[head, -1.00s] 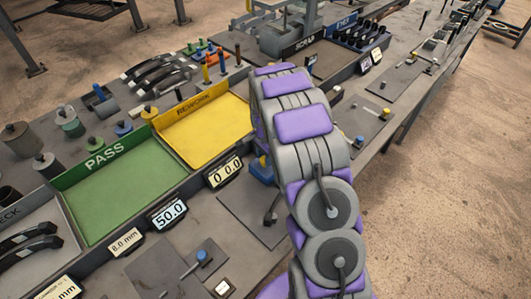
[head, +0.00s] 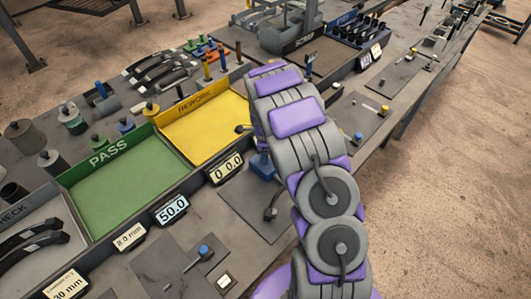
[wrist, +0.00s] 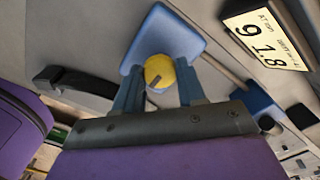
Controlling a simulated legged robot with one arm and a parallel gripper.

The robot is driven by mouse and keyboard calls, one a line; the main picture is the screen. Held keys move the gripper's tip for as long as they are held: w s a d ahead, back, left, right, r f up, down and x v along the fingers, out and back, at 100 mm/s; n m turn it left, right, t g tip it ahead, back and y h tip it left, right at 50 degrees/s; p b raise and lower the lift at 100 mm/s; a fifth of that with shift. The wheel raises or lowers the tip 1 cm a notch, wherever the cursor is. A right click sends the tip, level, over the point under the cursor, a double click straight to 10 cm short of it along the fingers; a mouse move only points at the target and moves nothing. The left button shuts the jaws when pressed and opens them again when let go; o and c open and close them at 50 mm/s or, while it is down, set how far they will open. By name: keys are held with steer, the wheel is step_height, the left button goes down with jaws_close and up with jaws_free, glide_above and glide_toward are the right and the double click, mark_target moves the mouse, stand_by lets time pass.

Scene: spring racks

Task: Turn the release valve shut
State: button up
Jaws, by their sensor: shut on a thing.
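In the wrist view a round yellow knob (wrist: 157,68) with a dark mark on its face sits in front of a light blue block (wrist: 165,32). I take the knob to be the release valve. My gripper (wrist: 160,80) has its two blue fingers on either side of the knob, shut on it. How far the valve is turned cannot be told. In the head view my purple and grey arm hides the gripper and the knob; a blue part (head: 262,167) shows at the arm's left edge.
A lit display (wrist: 265,38) stands at upper right in the wrist view, and a dark handle (wrist: 75,84) lies left of the gripper. In the head view the green PASS tray (head: 125,190) and yellow REWORK tray (head: 206,128) are left of my arm.

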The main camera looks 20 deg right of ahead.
stand_by(0.4)
steer(key=o, duration=1.1)
steer(key=shift+c, duration=0.2)
step_height(320, 180, up, 17)
steer(key=p, duration=0.1)
steer(key=shift+r, duration=0.15)
